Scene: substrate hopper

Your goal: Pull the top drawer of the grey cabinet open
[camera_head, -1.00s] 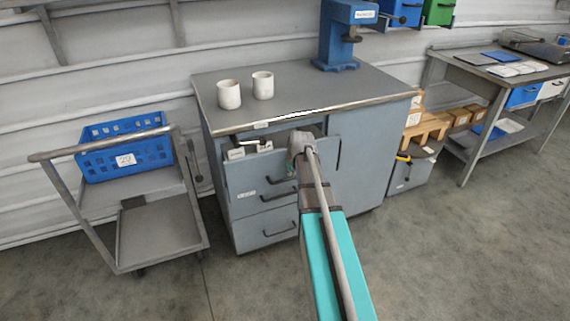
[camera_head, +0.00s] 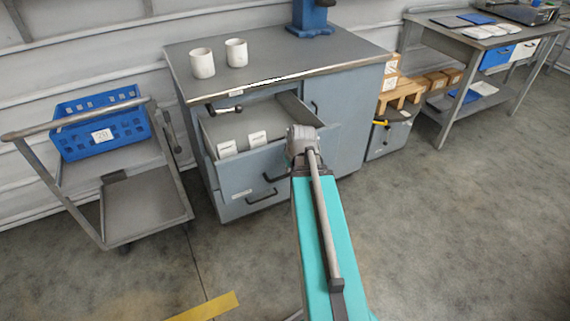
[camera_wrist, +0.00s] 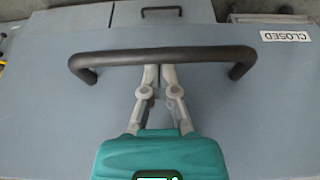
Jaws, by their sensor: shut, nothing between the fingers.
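The grey cabinet (camera_head: 345,110) stands in the middle of the head view. Its top drawer (camera_head: 235,170) is pulled well out, and its inside shows with two white cards near the front. In the wrist view the dark bar handle (camera_wrist: 163,56) crosses in front of my gripper's fingers (camera_wrist: 158,72). The fingers are shut together with their tips hidden behind the bar. A label reading CLOSED (camera_wrist: 286,36) is on the drawer front.
Two white cups (camera_head: 220,60) and a blue press (camera_head: 310,15) stand on the cabinet top. A trolley (camera_head: 145,200) with a blue crate (camera_head: 100,125) is close on the left. A workbench (camera_head: 475,40) stands at the right.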

